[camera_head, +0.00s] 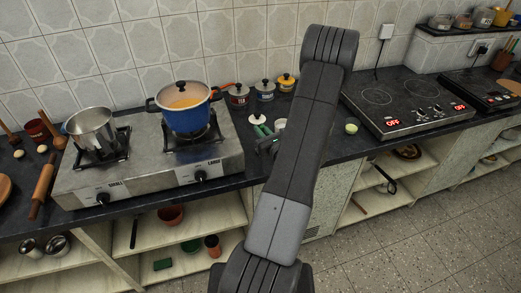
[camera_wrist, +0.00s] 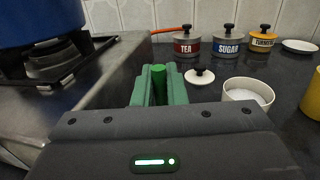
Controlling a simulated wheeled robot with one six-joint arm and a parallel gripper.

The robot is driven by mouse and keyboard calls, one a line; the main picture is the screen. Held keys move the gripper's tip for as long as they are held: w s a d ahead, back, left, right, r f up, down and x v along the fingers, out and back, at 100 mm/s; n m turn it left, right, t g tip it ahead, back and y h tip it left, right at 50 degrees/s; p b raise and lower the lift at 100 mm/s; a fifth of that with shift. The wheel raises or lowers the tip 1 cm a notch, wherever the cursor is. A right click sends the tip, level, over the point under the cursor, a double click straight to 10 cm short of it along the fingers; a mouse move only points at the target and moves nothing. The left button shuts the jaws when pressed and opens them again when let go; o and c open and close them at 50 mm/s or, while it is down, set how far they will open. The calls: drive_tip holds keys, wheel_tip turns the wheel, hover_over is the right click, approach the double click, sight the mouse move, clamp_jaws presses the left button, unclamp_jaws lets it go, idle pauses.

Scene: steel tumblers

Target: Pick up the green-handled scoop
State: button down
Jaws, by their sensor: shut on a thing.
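In the wrist view, my gripper (camera_wrist: 158,78) has its pale green fingers closed around a darker green handle (camera_wrist: 160,86), which looks like that of the scoop. The handle stands up between the fingers, just above or at the dark counter; I cannot tell whether it is lifted. The scoop's metal part is hidden by the fingers and gripper body. In the head view, my arm covers most of the gripper and the scoop, beside the stove's right end.
A blue pot (camera_head: 188,108) and a steel pot (camera_head: 92,130) stand on the stove (camera_head: 150,170) to the left. Labelled tea (camera_wrist: 187,44) and sugar (camera_wrist: 227,42) canisters stand behind. An open white container (camera_wrist: 247,92) and a loose lid (camera_wrist: 200,77) are close right.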

drive_tip(key=shift+r, duration=0.1)
drive_tip(key=shift+r+b, duration=0.55)
drive_tip(key=shift+r, duration=4.4)
drive_tip(key=c, duration=2.1)
unclamp_jaws()
clamp_jaws()
